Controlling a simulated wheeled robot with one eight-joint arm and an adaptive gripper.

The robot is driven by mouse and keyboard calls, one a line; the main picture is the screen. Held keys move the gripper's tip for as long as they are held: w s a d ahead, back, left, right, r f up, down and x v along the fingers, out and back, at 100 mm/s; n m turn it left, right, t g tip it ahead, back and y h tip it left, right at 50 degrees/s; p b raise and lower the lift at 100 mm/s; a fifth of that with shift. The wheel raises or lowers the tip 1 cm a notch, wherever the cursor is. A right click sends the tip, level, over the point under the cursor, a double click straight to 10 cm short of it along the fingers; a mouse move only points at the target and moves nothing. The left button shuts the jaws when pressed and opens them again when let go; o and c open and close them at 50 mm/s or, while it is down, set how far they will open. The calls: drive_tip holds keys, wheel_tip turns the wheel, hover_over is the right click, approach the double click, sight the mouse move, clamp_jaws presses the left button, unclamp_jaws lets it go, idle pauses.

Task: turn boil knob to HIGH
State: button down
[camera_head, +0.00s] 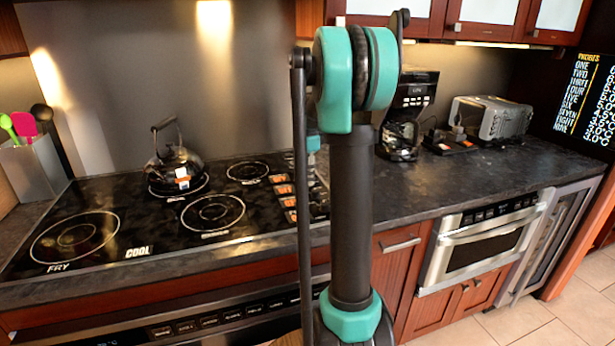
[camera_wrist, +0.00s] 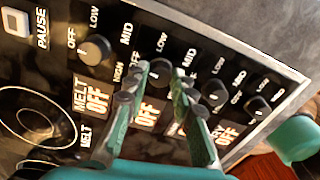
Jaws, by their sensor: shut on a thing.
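In the wrist view, a row of dark knobs runs along the black cooktop panel, with LOW, MID and HIGH marks around them. My gripper (camera_wrist: 160,85) has its two fingers on either side of the second knob from the left (camera_wrist: 160,68), closed on it. The display below this knob (camera_wrist: 147,115) reads OFF; its name is hidden by a finger, so I cannot read whether it says boil. In the head view, my arm hides the gripper and most of the knobs.
The knob marked MELT (camera_wrist: 95,50) is to the left; two more knobs (camera_wrist: 213,92) (camera_wrist: 257,107) are to the right, close to the fingers. In the head view, a kettle (camera_head: 173,165) stands on a rear burner. A coffee maker (camera_head: 408,112) and toaster (camera_head: 493,118) stand right.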

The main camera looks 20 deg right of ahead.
drive_tip(key=m, duration=1)
drive_tip(key=shift+m, duration=0.4)
drive_tip(key=m, duration=0.9)
drive_tip(key=shift+m, duration=0.4)
drive_tip(key=m, duration=0.5)
drive_tip(key=shift+m, duration=0.3)
drive_tip(key=m, duration=0.9)
drive_tip(key=shift+m, duration=2.7)
